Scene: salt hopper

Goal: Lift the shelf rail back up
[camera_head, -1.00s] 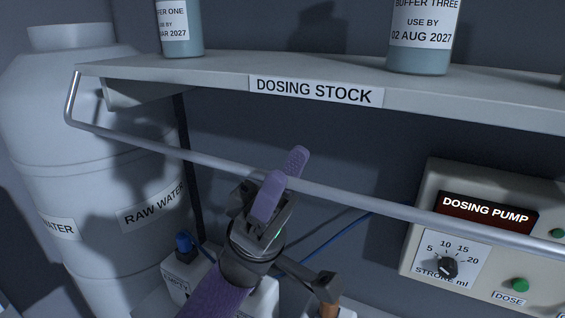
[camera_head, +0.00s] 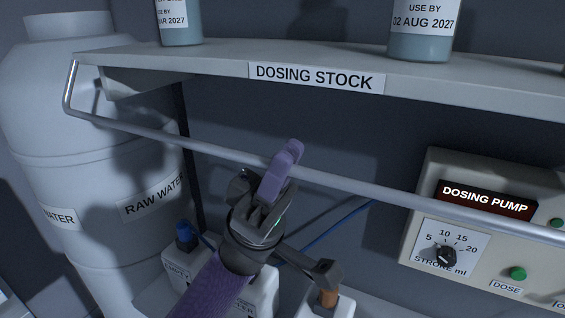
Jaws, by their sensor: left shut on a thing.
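The shelf rail (camera_head: 370,191) is a long grey bar that hangs below the front edge of the shelf (camera_head: 480,88) labelled DOSING STOCK. Its bent left end rises to the shelf's left corner. My left gripper (camera_head: 283,168), with purple fingers, is shut on the rail left of its middle. The fingers hide a short piece of the bar. The rail's right end lies out of the frame. My right gripper does not show.
Bottles stand on the shelf, including a left bottle (camera_head: 180,22) and the BUFFER THREE bottle (camera_head: 422,30). A RAW WATER barrel (camera_head: 80,150) stands at left. The dosing pump (camera_head: 420,215) is at right, behind the rail. White containers (camera_head: 262,292) stand below.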

